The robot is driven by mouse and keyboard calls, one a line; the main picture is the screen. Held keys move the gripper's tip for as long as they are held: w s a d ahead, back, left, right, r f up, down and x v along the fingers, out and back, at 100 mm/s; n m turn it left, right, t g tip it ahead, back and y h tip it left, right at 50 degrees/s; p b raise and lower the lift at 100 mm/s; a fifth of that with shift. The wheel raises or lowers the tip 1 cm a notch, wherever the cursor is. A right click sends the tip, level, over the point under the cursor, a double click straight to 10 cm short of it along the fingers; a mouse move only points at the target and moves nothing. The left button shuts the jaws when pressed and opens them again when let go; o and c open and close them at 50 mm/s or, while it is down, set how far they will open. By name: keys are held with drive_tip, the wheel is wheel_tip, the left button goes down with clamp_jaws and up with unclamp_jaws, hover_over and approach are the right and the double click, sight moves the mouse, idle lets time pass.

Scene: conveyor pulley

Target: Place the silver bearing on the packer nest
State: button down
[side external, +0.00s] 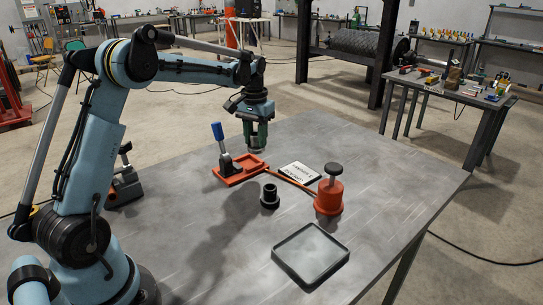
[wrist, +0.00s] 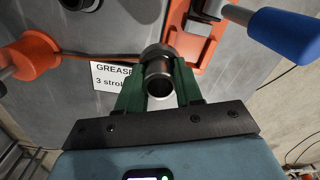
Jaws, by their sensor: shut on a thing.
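My gripper (side external: 257,146) is shut on the silver bearing (wrist: 159,76), a short hollow metal cylinder held between green fingers in the wrist view. In the side view the fingers mostly hide the bearing. My gripper hangs above the table, close to the back right of an orange fixture (side external: 232,177) with an upright blue-handled lever (side external: 218,134). This fixture looks like the packer nest; it also shows in the wrist view (wrist: 203,50), at the upper right, beside the bearing. I cannot tell the exact height of the bearing above the table.
A red pot with a dark knob (side external: 328,197) joins the fixture by an orange hose (side external: 292,180). A white card reading GREASE (side external: 298,170) lies behind the hose. A black flanged post (side external: 269,197) and a grey tray (side external: 311,254) stand nearer. The table's right side is clear.

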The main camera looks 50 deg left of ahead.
drive_tip(key=a+f, duration=0.2)
drive_tip(key=a, duration=0.1)
drive_tip(key=a+f, duration=0.1)
drive_tip(key=a, duration=0.1)
drive_tip(key=shift+w+a+f, duration=0.15)
drive_tip(key=shift+a+f, duration=0.05)
drive_tip(key=shift+f, duration=1.9)
drive_tip(key=c, duration=0.7)
unclamp_jaws()
drive_tip(key=shift+f, duration=0.15)
drive_tip(key=shift+c, duration=0.2)
